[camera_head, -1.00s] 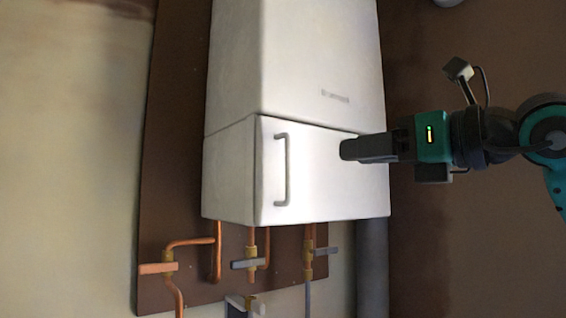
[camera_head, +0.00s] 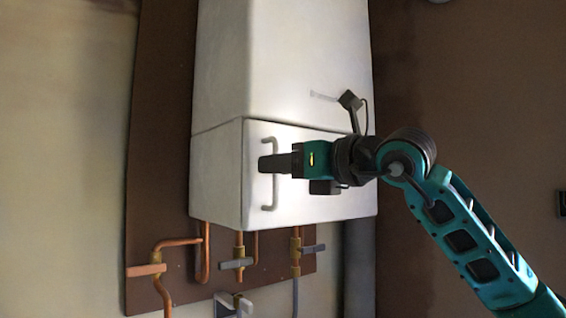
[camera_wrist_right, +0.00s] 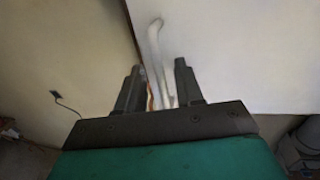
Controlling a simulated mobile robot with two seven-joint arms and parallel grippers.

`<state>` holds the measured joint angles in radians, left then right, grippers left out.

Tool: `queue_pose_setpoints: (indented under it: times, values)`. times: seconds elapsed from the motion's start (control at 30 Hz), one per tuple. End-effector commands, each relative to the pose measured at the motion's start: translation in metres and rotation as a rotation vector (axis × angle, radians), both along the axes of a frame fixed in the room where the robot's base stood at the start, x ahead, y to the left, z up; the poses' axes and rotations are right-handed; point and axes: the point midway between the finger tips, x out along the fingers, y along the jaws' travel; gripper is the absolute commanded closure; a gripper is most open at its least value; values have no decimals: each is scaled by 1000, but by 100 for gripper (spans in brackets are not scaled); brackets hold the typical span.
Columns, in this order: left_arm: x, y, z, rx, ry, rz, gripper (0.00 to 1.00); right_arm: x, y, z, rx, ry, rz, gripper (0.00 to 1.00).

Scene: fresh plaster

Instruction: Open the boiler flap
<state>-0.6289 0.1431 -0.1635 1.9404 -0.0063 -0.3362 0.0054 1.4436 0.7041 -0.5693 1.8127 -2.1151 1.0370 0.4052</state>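The boiler flap (camera_head: 330,205) is the white lower front panel of the boiler (camera_head: 280,60), and it looks closed. Its grey bar handle (camera_head: 269,197) runs upright near the flap's left edge. My right gripper (camera_head: 262,163) reaches in from the right and overlaps the middle of the handle in the head view. In the right wrist view the handle (camera_wrist_right: 155,45) runs down between the two dark fingers, which stand apart with gaps on both sides. The right gripper is open around or just before the handle; exact depth is unclear. My left gripper is not in view.
Copper pipes with valve levers (camera_head: 238,263) hang below the boiler. A brown backboard (camera_head: 160,120) stands behind it, and a grey vertical pipe (camera_head: 358,265) is at its lower right. The air left of the boiler is free.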

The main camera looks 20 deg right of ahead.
Motion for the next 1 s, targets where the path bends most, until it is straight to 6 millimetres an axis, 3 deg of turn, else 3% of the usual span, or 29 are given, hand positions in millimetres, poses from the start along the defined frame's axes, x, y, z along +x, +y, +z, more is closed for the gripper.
queue_pose_setpoints:
  times: [0.13, 0.5, 1.0]
  values:
    - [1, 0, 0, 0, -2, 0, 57, 0, 0, 0, -1, 1, 0, 64]
    - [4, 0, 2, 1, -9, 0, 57, 0, 0, 0, 0, 1, 0, 99]
    - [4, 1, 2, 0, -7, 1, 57, 0, -1, 0, 0, 1, -1, 100]
